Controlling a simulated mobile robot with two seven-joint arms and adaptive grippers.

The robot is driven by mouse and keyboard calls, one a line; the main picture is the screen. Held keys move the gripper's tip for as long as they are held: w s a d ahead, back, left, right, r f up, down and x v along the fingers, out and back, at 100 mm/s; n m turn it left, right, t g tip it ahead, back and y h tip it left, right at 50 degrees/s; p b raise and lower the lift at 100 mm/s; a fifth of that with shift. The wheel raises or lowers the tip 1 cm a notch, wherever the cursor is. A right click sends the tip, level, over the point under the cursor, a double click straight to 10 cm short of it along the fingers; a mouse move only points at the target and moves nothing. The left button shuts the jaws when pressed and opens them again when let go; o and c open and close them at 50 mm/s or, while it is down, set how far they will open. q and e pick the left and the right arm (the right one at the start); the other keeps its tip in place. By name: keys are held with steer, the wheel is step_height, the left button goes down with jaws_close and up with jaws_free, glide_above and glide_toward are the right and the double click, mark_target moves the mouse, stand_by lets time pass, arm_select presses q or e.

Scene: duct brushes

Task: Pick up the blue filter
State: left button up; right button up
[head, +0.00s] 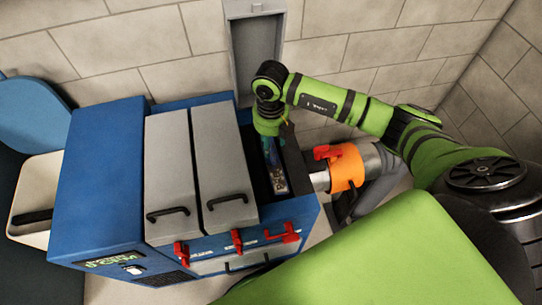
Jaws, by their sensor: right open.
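A narrow blue filter (271,160) with a pale, printed front end sits in the dark open slot at the right of the blue cabinet (105,185). My right arm comes in from the right, and its green wrist points down over the back of this slot. My right gripper (270,130) is at the far end of the filter, small and partly hidden by the wrist. It is open; I cannot tell whether its fingers touch the filter. My left gripper is out of view.
Two grey panels with black handles (195,165) stand left of the slot. Red latches (283,233) line the cabinet front. An orange collar (346,167) on a metal duct is close on the right. A tiled wall (130,50) stands behind.

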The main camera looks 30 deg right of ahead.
steer(key=shift+a+f+p, duration=0.15)
steer(key=shift+f+p, duration=0.15)
steer(key=shift+f, duration=1.65)
jaws_close()
steer(key=shift+r, duration=0.15)
step_height(320, 180, up, 50)
steer(key=p, duration=1.7)
